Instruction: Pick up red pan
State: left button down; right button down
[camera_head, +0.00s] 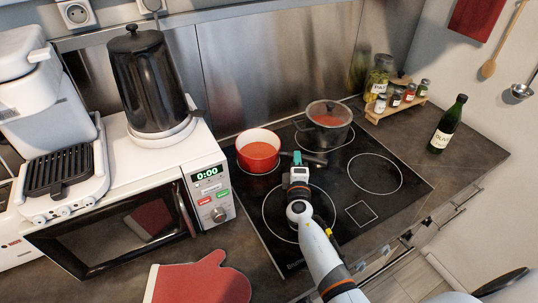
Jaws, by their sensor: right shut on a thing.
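The red pan (258,157) stands on the back left of the black cooktop, with red contents and a pale rim. Its dark handle (316,158) points right. My right gripper (297,159), with teal fingertips, comes from the front and is shut on the handle, hiding part of it. The pan looks level; I cannot tell whether it is clear of the cooktop. My left gripper is not in view.
A white microwave (208,190) with a black kettle (148,80) is at left. A green bottle (447,125) and a spice rack (398,108) stand at right. The front cooktop (372,173) is clear.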

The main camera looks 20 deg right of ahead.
jog(key=shift+w+r, duration=0.1)
jog(key=shift+r, duration=0.35)
